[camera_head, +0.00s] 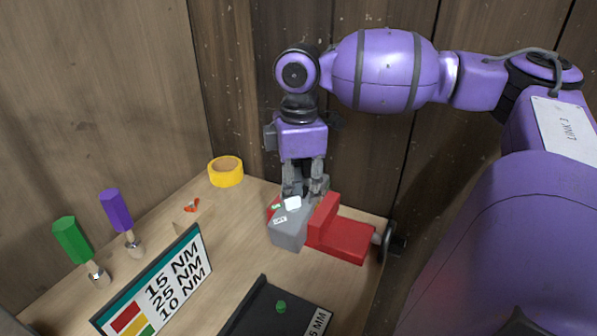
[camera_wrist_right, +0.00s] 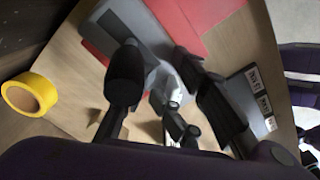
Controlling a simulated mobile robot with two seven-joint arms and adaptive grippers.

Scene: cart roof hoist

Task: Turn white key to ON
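The grey switch box (camera_head: 287,236) sits against the red vise (camera_head: 340,238) on the bench. The white key (camera_head: 292,203) is on its top, beside a small label that seems to read OFF (camera_head: 280,219). My right gripper (camera_head: 305,188) points down just above and behind the key, its two fingers apart. In the right wrist view the dark fingers (camera_wrist_right: 160,75) stand apart over the grey box (camera_wrist_right: 108,28). A small pale part shows between and below them; I cannot tell whether they touch the key. My left gripper is out of view.
The vise handle (camera_head: 393,243) sticks out at the right. A yellow tape roll (camera_head: 226,173), a green screwdriver (camera_head: 72,240), a purple screwdriver (camera_head: 115,208), a torque sign (camera_head: 165,285) and a black tray (camera_head: 255,312) stand around. Wooden walls close the back and left.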

